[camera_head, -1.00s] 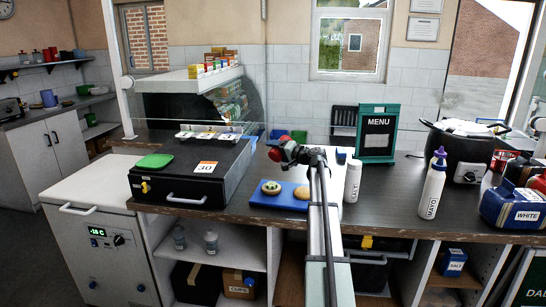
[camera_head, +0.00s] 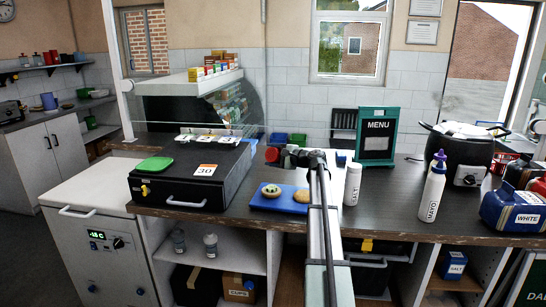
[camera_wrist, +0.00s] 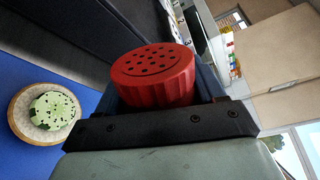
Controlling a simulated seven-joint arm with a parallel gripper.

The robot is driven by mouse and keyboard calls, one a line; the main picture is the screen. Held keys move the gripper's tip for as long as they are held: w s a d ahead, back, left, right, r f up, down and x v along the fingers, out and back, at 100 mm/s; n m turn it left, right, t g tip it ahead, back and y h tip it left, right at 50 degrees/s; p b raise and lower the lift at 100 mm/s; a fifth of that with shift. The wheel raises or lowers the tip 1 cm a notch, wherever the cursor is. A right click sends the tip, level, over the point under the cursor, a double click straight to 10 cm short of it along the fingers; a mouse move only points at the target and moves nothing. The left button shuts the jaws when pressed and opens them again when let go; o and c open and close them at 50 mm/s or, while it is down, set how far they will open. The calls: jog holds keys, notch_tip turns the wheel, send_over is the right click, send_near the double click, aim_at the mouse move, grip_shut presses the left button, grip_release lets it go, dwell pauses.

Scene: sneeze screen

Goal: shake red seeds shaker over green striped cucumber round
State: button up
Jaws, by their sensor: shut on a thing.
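My gripper (camera_head: 293,158) is shut on the red seeds shaker (camera_head: 272,155) above the counter, close to the blue board. In the wrist view the shaker's red perforated cap (camera_wrist: 155,75) sticks out beyond the black finger bar; its body is mostly hidden. The cap tips sideways in the head view. The green cucumber round (camera_head: 271,188), mottled with dark green, lies on a beige round base on the blue board (camera_head: 283,206). It also shows at the left of the wrist view (camera_wrist: 55,110), apart from the shaker.
A plain tan round (camera_head: 301,196) lies right of the cucumber. A white shaker bottle (camera_head: 352,183) stands right of the board. A black case (camera_head: 190,178) with a green lid is on the left. The menu sign (camera_head: 376,136) and mayo bottle (camera_head: 432,190) stand right.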

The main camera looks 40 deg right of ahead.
jog(key=m, duration=0.3)
jog(key=shift+s+a+r+m+y, duration=0.1)
jog(key=shift+a+r+m+y, duration=0.15)
jog(key=shift+a+m+y, duration=0.1)
jog(key=shift+d+r+m, duration=0.1)
jog(key=shift+m, duration=0.35)
jog(key=d+r+m, duration=0.1)
jog(key=m, duration=0.1)
jog(key=d+r+m, duration=0.1)
jog(key=shift+w+m+y, duration=0.35)
jog(key=shift+w+m, duration=0.05)
jog(key=m, duration=0.1)
jog(key=d+r+m, duration=0.1)
jog(key=m, duration=0.1)
jog(key=d+r+m, duration=0.1)
jog(key=shift+w+d+t+y, duration=0.1)
jog(key=shift+w+t+y, duration=0.2)
jog(key=shift+t, duration=0.1)
